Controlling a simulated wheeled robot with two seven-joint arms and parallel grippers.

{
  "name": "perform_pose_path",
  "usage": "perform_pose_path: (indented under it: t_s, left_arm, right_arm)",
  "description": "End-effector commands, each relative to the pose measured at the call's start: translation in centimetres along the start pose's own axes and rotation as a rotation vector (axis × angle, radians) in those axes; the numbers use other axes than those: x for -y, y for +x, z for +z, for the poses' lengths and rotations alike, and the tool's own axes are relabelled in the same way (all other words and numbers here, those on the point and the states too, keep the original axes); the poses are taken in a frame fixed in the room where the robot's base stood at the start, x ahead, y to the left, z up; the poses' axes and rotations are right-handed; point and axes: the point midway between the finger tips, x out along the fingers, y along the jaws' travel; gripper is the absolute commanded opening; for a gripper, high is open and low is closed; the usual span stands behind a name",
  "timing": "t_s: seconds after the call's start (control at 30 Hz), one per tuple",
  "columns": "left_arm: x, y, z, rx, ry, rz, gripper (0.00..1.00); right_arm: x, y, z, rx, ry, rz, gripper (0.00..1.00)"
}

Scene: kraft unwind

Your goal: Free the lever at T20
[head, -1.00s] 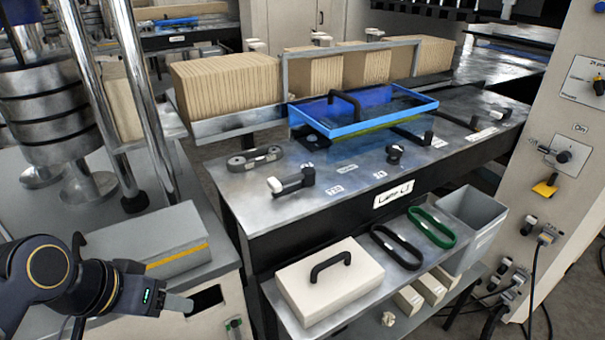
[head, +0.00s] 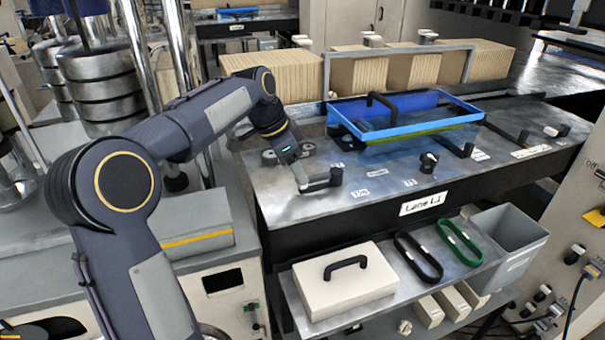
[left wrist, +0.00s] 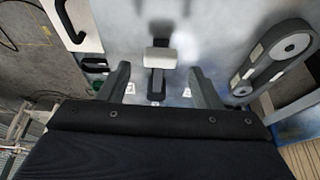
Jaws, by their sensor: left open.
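The lever at the T20 label (head: 360,193) is a short grey-and-black handle (head: 321,183) low on the lane's metal top, near its front left edge. In the left wrist view its pale block and black stem (left wrist: 159,58) show between my fingers, beyond their tips. My left gripper (head: 301,178) reaches down over the lever's left end and looks open, with a finger on each side in the left wrist view (left wrist: 160,80). I cannot tell whether a finger touches it. The lever's left end is partly hidden in the head view. My right gripper is not in view.
A blue tray (head: 345,112) stands behind on the lane top. A black knob (head: 428,162) stands to the right. A white lidded box (head: 318,289) sits on the shelf below.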

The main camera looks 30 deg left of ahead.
Motion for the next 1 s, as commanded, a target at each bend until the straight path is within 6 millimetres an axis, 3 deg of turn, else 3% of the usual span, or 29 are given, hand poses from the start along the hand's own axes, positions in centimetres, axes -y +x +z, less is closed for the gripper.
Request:
perform_pose_path:
  t_s: [0.2,0.53,0.9,1.0]
  left_arm:
    - [0.0,2.4,0.0,0.000,-0.001,0.000,0.58]
    - [0.0,2.7,0.0,0.000,-0.001,-0.001,0.57]
    - [0.0,2.7,0.0,0.000,-0.001,-0.001,0.08]
    - [0.0,2.7,0.0,0.000,-0.001,-0.001,0.00]
  right_arm:
    - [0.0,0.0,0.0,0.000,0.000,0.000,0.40]
    - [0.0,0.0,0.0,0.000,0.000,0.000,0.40]
    - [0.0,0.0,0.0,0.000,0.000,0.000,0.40]
    - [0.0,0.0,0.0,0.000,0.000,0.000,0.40]
